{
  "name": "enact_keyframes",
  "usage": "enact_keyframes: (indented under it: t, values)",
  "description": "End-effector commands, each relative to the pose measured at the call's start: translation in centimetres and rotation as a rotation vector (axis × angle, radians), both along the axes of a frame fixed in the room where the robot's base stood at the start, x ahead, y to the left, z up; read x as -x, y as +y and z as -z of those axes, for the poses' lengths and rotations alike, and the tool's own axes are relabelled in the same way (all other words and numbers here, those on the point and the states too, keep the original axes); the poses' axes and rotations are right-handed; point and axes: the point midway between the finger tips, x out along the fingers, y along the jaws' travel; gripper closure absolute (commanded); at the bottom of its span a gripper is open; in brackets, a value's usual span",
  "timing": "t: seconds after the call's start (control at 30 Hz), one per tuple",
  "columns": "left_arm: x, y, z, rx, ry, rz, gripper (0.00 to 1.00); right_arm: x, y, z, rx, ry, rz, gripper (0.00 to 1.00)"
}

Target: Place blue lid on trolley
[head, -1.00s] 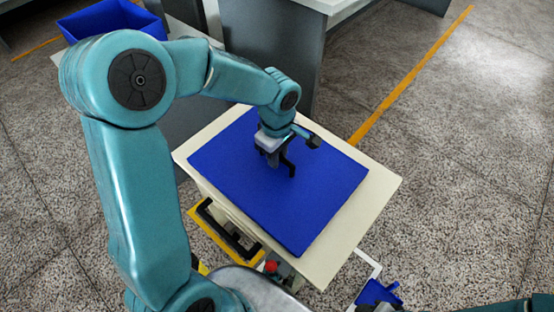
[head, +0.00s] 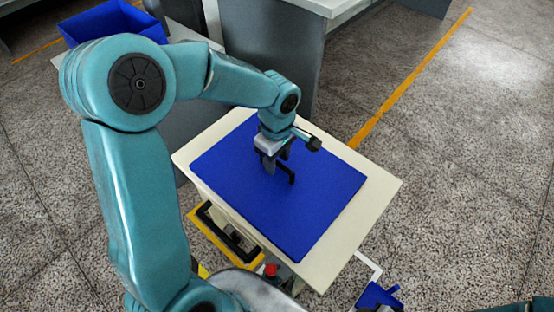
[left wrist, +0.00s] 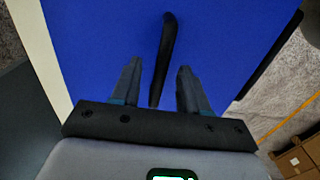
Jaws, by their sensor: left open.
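The blue lid (head: 315,205) lies flat on the cream top of the trolley (head: 372,205), with a cream margin showing around it. Its black handle (head: 287,174) stands up near its middle. My left gripper (head: 276,164) is low over the lid at the handle, fingers apart. In the left wrist view the blue lid (left wrist: 100,40) fills most of the picture. There the handle (left wrist: 165,50) passes between the open fingers of my left gripper (left wrist: 158,80), with gaps on both sides. My right gripper is not in view.
A blue open bin (head: 110,22) stands on a surface at the upper left. A grey cabinet (head: 265,55) stands behind the trolley. A small blue object (head: 378,295) is at the trolley's lower right. Open speckled floor with a yellow line (head: 410,80) lies to the right.

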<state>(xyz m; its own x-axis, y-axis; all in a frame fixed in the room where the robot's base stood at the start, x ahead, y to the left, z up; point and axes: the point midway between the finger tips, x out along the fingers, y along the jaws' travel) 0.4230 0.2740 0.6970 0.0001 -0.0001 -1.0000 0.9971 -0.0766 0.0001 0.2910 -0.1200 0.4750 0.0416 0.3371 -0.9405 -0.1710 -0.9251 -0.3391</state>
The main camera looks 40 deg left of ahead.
Motion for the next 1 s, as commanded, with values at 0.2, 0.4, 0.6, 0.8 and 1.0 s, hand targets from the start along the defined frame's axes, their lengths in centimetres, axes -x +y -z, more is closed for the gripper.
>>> enact_keyframes:
  t: [0.2,0.4,0.6,0.8,1.0]
  values:
    - [-0.1,0.0,-5.7,-0.001,-0.005,0.000,0.55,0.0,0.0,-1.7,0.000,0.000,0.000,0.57]
    - [-0.1,0.0,-9.2,0.000,-0.003,0.002,0.55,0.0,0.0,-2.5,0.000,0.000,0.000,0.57]
    - [0.0,0.0,-10.4,0.001,-0.001,0.001,0.55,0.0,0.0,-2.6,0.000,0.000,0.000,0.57]
    - [0.0,0.0,-10.4,0.001,0.000,0.001,0.55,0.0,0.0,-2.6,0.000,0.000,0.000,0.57]
    - [0.0,0.0,-10.4,0.001,0.000,0.001,0.55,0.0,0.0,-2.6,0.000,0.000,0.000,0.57]
